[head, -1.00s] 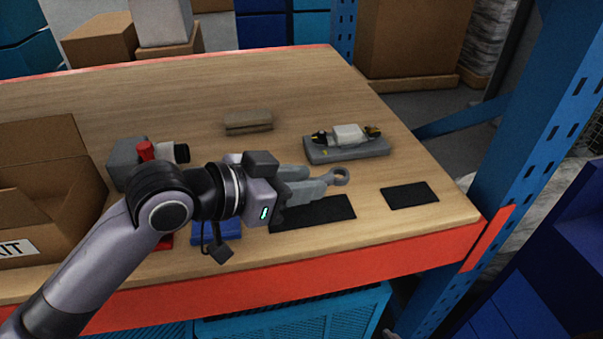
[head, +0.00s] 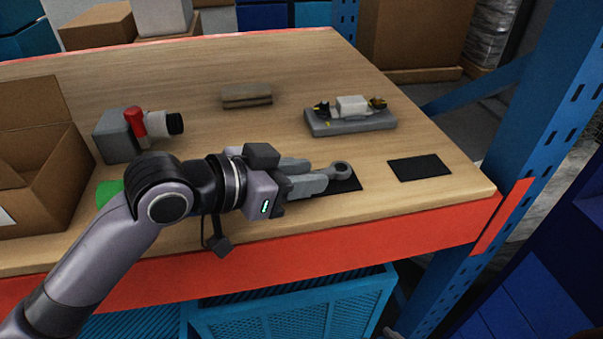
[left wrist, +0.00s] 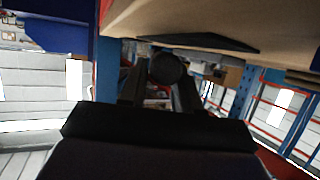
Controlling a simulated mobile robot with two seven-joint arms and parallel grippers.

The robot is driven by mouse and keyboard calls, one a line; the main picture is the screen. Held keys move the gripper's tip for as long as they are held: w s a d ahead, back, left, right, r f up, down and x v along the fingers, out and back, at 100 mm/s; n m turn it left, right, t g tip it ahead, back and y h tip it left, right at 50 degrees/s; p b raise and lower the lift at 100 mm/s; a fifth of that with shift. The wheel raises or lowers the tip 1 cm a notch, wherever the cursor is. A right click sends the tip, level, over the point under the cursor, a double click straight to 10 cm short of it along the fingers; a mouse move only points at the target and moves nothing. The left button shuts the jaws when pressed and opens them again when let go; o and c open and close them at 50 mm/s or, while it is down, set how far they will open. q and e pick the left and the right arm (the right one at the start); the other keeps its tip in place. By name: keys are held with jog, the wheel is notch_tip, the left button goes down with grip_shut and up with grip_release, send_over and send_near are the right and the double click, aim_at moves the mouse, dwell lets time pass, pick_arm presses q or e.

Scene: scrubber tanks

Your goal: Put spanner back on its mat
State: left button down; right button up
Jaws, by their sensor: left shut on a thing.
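The rest of the spanner is hidden by the fingers. It is over a black mat (head: 347,184) near the table's front edge, whose left part is hidden by the gripper. I cannot tell whether the spanner touches the mat. In the left wrist view the spanner's dark round end (left wrist: 166,68) sits between the fingers, and the dark mat (left wrist: 205,41) shows at the tabletop edge. My right gripper is not in view.
A smaller bare black mat (head: 419,168) lies to the right. Behind are a grey tray-like block with parts (head: 350,125) and a brown block (head: 246,95). A red-handled valve (head: 137,125) and an open carton (head: 40,180) stand left. A blue rack post (head: 540,110) rises at right.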

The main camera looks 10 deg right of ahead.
pick_arm(q)
jog(key=shift+f, duration=0.6)
jog(key=c, duration=0.7)
grip_release()
